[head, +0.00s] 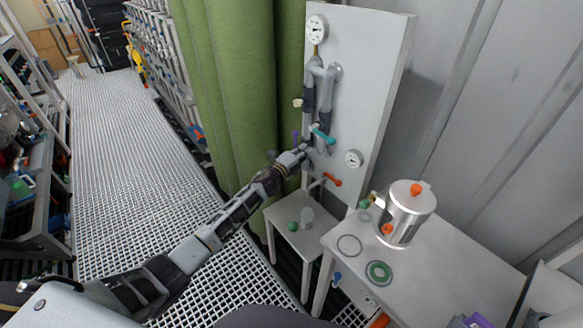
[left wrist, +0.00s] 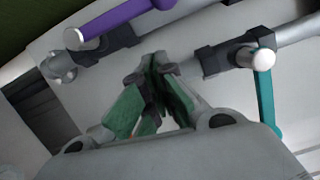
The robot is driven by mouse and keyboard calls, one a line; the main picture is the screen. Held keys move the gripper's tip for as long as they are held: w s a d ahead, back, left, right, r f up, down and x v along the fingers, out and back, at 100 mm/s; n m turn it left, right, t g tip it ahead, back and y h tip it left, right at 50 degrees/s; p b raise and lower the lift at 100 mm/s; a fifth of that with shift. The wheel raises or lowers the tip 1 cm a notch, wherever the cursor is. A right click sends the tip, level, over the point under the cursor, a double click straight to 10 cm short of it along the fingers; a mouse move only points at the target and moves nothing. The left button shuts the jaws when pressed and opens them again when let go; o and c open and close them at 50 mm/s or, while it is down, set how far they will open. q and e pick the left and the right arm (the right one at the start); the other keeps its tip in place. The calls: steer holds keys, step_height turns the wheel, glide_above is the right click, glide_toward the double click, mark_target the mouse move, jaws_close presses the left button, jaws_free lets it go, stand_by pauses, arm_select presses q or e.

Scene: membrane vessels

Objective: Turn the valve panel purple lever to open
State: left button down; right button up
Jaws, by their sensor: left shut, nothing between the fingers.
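The grey valve panel (head: 367,90) stands upright behind the small tables and carries pipes, gauges and coloured levers. The purple lever (head: 296,136) shows small in the head view, just beyond my left gripper. In the left wrist view the purple lever (left wrist: 120,22) lies slanted across the top, left of the fingertips and apart from them. A teal lever (head: 324,135) is right of it; in the left wrist view the teal lever (left wrist: 266,95) hangs down at the right. My left gripper (head: 304,150) is shut and empty, its green-padded fingers (left wrist: 155,75) together near the panel. My right gripper is not in view.
An orange-red lever (head: 332,179) sits lower on the panel. A metal vessel (head: 405,215) and rings (head: 379,273) stand on the white table (head: 430,270) at right. A green curtain (head: 230,90) hangs left of the panel. The grated floor (head: 120,150) at left is clear.

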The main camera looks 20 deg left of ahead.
arm_select(q)
steer(key=v, duration=1)
steer(key=shift+s+d+b, duration=0.15)
steer(key=shift+d+b, duration=0.15)
steer(key=shift+b, duration=0.05)
stand_by(0.3)
steer(key=shift+r, duration=0.1)
steer(key=shift+n, duration=0.4)
